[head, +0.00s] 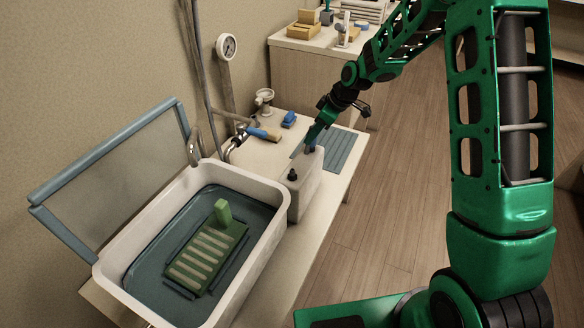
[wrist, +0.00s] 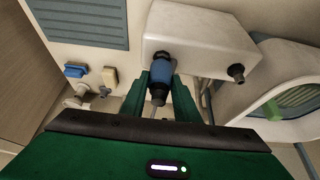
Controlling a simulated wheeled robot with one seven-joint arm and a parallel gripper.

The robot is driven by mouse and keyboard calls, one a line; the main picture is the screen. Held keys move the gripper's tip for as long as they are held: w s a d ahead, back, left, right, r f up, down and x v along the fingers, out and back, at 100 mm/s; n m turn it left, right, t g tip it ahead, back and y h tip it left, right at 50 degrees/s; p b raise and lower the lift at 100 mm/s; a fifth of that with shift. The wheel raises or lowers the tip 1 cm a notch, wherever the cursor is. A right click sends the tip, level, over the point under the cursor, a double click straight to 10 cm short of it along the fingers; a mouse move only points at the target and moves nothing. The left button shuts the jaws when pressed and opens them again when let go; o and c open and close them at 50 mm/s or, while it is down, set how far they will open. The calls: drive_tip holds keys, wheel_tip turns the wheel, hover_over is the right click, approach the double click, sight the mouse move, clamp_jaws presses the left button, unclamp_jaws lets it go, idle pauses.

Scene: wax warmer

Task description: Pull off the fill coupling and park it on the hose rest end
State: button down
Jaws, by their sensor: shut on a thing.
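My gripper (head: 311,142) reaches down over the far end of a white tank (head: 307,183) beside the basin. In the wrist view its green fingers (wrist: 162,76) are shut around the blue fill coupling (wrist: 161,70), which has a dark collar and a thin pale stem toward my palm. The coupling's far end overlaps the edge of the tank (wrist: 205,42); I cannot tell whether it is seated on a port or just clear. In the head view only a little blue of it shows beside the fingers. I cannot clearly pick out the hose rest.
A black knob (head: 293,174) stands on the tank's near end. The white basin (head: 277,197) holds a green slotted rack (head: 208,257). A gauge (head: 228,46) hangs on the wall.

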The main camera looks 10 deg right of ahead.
drive_tip(key=shift+f, duration=0.7)
idle(0.3)
drive_tip(key=c, duration=1.3)
unclamp_jaws()
drive_tip(key=shift+r, duration=0.1)
drive_tip(key=shift+v, duration=3.95)
